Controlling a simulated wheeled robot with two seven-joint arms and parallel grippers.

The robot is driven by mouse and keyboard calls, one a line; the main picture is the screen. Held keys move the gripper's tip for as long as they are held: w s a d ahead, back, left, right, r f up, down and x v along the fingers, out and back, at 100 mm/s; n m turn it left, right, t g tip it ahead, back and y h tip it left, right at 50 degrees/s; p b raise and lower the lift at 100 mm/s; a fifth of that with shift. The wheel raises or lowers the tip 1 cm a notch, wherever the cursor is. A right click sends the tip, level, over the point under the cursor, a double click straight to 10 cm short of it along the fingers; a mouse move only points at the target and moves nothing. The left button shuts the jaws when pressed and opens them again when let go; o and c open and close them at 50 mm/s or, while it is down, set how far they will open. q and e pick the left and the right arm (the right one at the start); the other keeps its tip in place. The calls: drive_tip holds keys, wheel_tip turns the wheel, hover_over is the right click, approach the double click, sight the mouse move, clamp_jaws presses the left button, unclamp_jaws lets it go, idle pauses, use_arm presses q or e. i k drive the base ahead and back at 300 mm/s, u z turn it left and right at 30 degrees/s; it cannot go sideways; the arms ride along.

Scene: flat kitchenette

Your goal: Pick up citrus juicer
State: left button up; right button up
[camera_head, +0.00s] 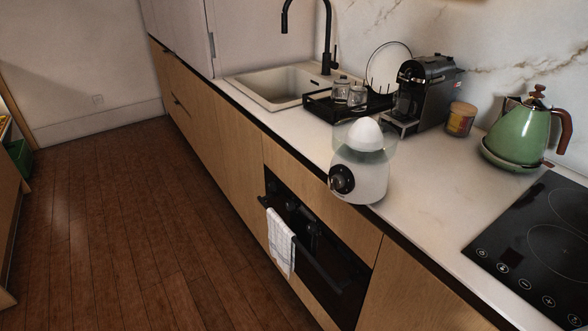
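The citrus juicer (359,172) stands upright near the front edge of the pale counter (425,185). It has a white body, a clear bowl around a white cone on top, and a dark round spout or knob facing the front left. Nothing touches it. Neither of my grippers shows in the head view.
Behind the juicer are a black rack with glasses (350,97), a coffee machine (423,88) and a jar (460,119). A green kettle (520,135) and a black hob (545,240) are to the right. The wooden floor (130,220) at left is clear.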

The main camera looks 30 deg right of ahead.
sight(365, 185)
drive_tip(key=u, duration=0.65)
drive_tip(key=i, duration=2.2)
drive_tip(key=z, duration=2.95)
